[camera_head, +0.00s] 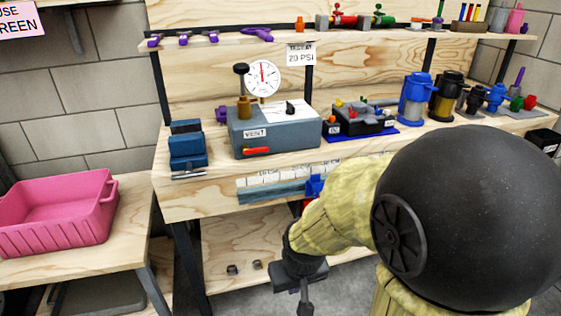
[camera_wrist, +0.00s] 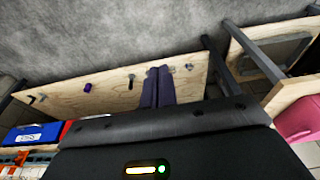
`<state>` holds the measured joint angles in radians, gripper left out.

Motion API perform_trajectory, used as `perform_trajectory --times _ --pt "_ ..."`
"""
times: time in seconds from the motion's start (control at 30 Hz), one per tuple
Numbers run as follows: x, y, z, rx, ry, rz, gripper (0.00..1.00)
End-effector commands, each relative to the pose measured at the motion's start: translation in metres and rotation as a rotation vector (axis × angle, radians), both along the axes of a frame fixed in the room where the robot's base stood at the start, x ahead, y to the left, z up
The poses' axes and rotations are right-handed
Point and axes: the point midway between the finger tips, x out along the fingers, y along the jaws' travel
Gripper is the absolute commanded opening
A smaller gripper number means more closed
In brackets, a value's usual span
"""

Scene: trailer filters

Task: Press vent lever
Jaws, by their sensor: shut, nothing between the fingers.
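The vent lever (camera_head: 258,151) is a small red-orange handle on the front face of a grey-blue test box, just below a white VENT label (camera_head: 255,133). The test box (camera_head: 290,136) stands on the wooden workbench and carries a round white dial gauge (camera_head: 263,77) with a red needle. My gripper (camera_head: 304,306) hangs low in front of the bench, below and apart from the lever. In the wrist view my gripper (camera_wrist: 158,70) shows two dark fingers together, with nothing between them. The lever is not seen in the wrist view.
A pink bin (camera_head: 55,215) sits on a side table at left. Blue blocks (camera_head: 187,147) stand left of the test box, and a black device on a blue mat (camera_head: 350,136) stands right. Small parts lie on the lower shelf (camera_head: 225,245). Blue and black filter housings stand farther right.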

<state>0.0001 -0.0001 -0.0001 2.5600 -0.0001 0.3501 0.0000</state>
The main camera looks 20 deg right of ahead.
Motion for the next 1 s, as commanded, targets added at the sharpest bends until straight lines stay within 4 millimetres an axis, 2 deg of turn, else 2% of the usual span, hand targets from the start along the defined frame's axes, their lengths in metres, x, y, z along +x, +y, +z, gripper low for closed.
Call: perform_trajectory --times 0.57,0.77,1.0 --pt "0.004 0.001 0.002 0.006 -0.005 -0.022 0.00" --pt "0.031 0.008 0.007 0.073 -0.048 -0.192 0.00" --pt "0.076 0.028 0.008 0.309 -0.124 -0.571 0.00"
